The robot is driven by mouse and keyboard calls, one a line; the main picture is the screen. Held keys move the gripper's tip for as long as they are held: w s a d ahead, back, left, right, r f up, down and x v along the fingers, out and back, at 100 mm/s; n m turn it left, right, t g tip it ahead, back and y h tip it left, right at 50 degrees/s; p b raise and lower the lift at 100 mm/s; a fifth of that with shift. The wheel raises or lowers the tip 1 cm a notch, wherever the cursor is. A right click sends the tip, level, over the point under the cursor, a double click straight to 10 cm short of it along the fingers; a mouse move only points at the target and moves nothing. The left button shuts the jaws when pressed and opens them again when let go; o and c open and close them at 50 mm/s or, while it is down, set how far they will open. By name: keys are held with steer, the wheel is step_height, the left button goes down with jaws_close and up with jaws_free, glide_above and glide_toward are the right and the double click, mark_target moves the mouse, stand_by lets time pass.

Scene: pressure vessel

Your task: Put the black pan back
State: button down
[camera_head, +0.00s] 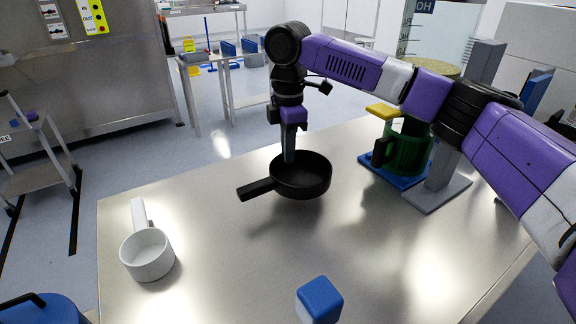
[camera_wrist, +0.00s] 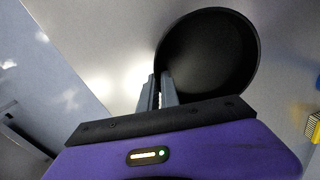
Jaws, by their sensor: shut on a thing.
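The black pan (camera_head: 312,181) is in the middle of the head view, over the far part of the metal table, with its handle pointing left. A dark patch lies on the table under it, so it seems to be held a little above the top. The exact grip spot is partly hidden by the fingers.
A white pan (camera_head: 147,258) stands at the table's left. A blue block (camera_head: 319,299) is near the front edge. A green cylindrical container (camera_head: 408,148) on a blue base and a grey stand (camera_head: 438,186) are at the right. The table (camera_head: 225,240) is clear between them.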

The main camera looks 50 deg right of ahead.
mark_target(288, 166)
steer(key=shift+f, duration=2.05)
steer(key=shift+f, duration=0.1)
steer(key=c, duration=1.6)
jaws_free()
step_height(288, 166, up, 12)
steer(key=shift+r, duration=0.1)
